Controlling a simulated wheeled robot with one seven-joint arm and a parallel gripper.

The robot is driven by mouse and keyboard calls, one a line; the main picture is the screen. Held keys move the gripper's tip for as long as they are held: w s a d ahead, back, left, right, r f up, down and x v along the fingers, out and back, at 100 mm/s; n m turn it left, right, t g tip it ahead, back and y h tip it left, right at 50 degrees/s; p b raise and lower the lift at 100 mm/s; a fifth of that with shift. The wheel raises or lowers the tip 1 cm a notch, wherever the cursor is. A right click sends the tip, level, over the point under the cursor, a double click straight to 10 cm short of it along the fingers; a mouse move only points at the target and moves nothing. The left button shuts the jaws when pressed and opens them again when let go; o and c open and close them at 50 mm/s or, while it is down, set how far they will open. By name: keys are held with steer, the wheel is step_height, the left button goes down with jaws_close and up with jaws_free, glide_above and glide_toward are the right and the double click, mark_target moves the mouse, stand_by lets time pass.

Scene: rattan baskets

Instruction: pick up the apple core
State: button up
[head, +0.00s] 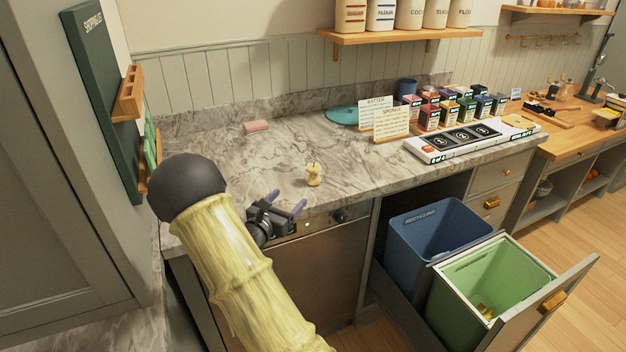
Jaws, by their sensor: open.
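The apple core (313,175) stands on the grey marbled counter (350,160), a little back from its front edge. It is pale yellow with a thin dark stem on top. My gripper (287,203) is at the front edge of the counter, in front of the core and a little to its left. Its two purple-tipped fingers are apart, with nothing between them. They are not touching the core.
A pink sponge (256,127) lies behind the core to the left. Recipe cards (391,124), small boxes and a teal board (343,115) stand to the right. Below, an open drawer holds a blue recycling bin (424,232) and a green bin (462,277). A tall cabinet (60,150) borders the left.

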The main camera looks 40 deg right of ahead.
mark_target(310, 171)
steer(key=shift+w, duration=0.15)
steer(key=p+x, duration=0.2)
steer(key=x, duration=1)
steer(key=shift+w+d, duration=0.1)
steer(key=shift+w+d+r+p, duration=0.2)
steer(key=shift+w+d+p, duration=0.15)
steer(key=shift+d, duration=0.1)
steer(key=x, duration=0.2)
steer(key=p+x, duration=0.1)
steer(key=x, duration=0.1)
steer(key=shift+w+a, duration=0.1)
steer(key=shift+w, duration=0.15)
